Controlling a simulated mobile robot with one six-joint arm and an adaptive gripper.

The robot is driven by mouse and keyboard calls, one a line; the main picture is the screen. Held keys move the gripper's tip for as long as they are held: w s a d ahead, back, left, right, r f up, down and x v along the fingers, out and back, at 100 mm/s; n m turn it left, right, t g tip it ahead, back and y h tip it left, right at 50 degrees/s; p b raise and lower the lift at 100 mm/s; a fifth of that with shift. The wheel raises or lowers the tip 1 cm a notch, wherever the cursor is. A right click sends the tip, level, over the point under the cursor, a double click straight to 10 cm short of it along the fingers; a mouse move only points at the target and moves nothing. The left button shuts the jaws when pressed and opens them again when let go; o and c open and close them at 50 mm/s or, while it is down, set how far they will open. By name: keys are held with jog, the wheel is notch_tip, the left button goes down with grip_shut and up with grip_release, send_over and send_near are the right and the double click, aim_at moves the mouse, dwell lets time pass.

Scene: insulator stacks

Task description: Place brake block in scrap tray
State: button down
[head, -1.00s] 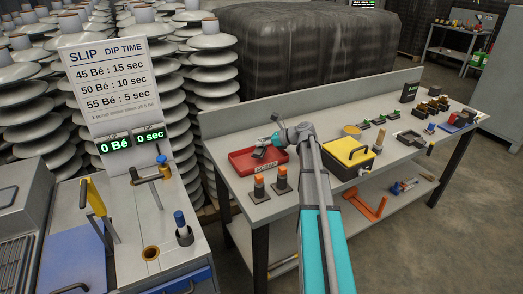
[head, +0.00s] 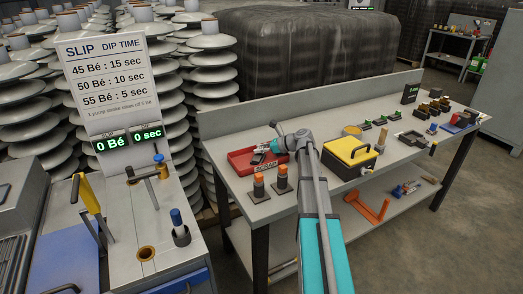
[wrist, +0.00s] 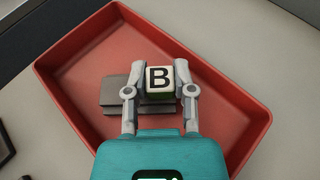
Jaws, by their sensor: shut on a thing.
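My gripper (wrist: 160,84) is shut on a white block marked with a black B (wrist: 159,77), with a little green at its lower edge. It is over the red scrap tray (wrist: 225,110), inside its outline in the wrist view. A grey, flat, stepped piece (wrist: 115,91) shows below and beside the block. I cannot tell whether that piece touches the block or the tray floor. In the head view the tray (head: 240,163) sits at the left end of the bench, with a SCRAP label in front. My gripper (head: 262,148) is low over it, small and partly hidden.
Two orange-topped posts (head: 270,186) stand in front of the tray. A yellow-topped box (head: 349,152) stands right of my arm. The grey bench (head: 228,188) has a raised back panel. A slip station (head: 118,212) with a sign stands at the left.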

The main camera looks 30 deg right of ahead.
jog(key=shift+f, duration=0.15)
jog(key=shift+c, duration=2.3)
grip_release()
jog(key=shift+r, duration=0.2)
jog(key=shift+s+d+r, duration=0.15)
jog(key=shift+s+d, duration=0.05)
jog(key=p+v, duration=0.4)
jog(key=v, duration=0.6)
jog(key=shift+s+d+r, duration=0.1)
jog(key=shift+s+r, duration=0.05)
jog(key=shift+s+d+p, duration=0.3)
jog(key=shift+s+d, duration=0.05)
